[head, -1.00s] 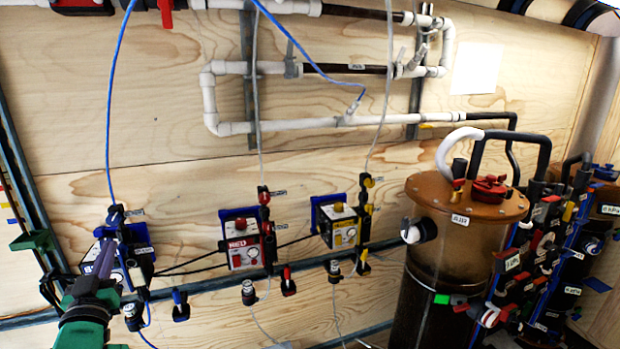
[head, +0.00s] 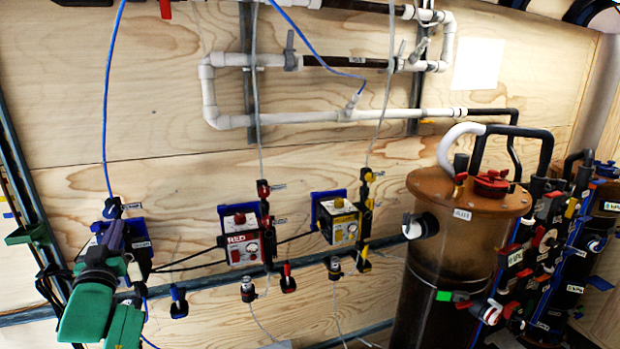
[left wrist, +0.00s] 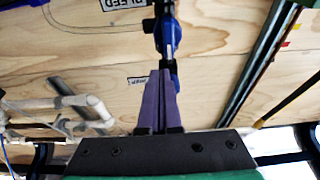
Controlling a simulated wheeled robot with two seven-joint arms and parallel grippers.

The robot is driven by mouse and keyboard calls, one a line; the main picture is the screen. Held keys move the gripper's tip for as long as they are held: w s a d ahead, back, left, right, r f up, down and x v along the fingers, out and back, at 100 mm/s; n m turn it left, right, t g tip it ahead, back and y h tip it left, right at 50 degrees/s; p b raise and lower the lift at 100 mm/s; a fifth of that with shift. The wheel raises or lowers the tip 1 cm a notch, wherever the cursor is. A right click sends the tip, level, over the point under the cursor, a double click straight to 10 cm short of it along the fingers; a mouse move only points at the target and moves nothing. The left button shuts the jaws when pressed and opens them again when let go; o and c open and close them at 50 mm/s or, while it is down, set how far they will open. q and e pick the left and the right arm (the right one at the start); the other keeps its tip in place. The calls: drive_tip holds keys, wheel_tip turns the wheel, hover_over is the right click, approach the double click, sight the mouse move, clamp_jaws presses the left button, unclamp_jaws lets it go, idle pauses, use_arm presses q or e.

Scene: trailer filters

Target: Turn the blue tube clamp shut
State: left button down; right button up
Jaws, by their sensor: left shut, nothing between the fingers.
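The blue tube clamp (left wrist: 168,38) shows in the left wrist view as a dark upright fitting with a blue body, just past my fingertips. In the head view the blue clamp (head: 113,208) sits at the top of the left wall unit, where the blue tube comes down. My left gripper (head: 117,228) has purple fingers, shut and empty, pointing up at the clamp from below. In the left wrist view the fingertips (left wrist: 161,72) are close to the clamp's end; I cannot tell whether they touch. My gripper hides part of the left unit. My right gripper is not in view.
A red-labelled unit (head: 240,240) and a yellow unit (head: 337,220) with similar clamps are mounted to the right. A separate blue-handled valve (head: 178,302) hangs below. A large brown filter tank (head: 440,270) stands at the right.

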use_arm(q)
drive_tip(key=shift+a+r, duration=0.15)
drive_tip(key=shift+r, duration=0.15)
drive_tip(key=shift+s+a+p, duration=0.15)
drive_tip(key=shift+a+p, duration=0.2)
drive_tip(key=shift+p, duration=0.15)
drive_tip(key=p+v, duration=0.2)
drive_tip(key=v, duration=0.4)
drive_tip(key=shift+s+a+r, duration=0.2)
drive_tip(key=shift+s+a, duration=0.1)
drive_tip(key=shift+s, duration=0.05)
idle(0.3)
drive_tip(key=shift+w, duration=0.1)
